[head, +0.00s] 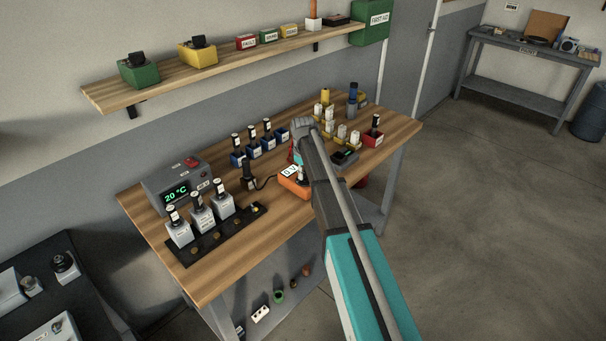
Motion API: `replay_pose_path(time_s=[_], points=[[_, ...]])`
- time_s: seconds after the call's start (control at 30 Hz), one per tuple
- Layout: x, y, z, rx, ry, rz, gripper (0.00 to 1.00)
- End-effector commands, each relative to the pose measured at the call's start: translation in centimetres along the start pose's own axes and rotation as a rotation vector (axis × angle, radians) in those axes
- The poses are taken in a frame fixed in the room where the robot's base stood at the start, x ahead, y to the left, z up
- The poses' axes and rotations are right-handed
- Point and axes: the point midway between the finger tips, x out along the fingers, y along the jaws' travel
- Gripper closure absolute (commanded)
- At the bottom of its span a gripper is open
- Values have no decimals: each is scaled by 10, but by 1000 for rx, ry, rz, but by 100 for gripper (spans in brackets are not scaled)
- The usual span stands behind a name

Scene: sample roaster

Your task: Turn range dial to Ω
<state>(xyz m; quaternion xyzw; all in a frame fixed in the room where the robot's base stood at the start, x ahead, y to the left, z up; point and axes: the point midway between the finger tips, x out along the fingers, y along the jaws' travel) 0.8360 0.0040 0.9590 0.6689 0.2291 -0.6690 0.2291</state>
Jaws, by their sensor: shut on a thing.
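An orange meter (292,187) with a small lit display (289,170) lies on the wooden workbench, at the middle of the front part. Its display is too small to read surely. My arm reaches over from the lower right and bends down above the meter. My gripper (302,176) points down at the meter's right part, shut on the range dial. The dial itself and its markings, including Ω, are hidden or too small to make out, so its setting cannot be told.
A shelf (225,66) runs above.

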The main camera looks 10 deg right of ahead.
Motion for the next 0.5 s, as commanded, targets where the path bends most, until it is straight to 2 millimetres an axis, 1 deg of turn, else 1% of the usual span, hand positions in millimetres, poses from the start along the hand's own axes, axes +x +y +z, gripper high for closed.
replay_pose_path(time_s=[0.5], points=[[0,4,1,490,0,0,100]])
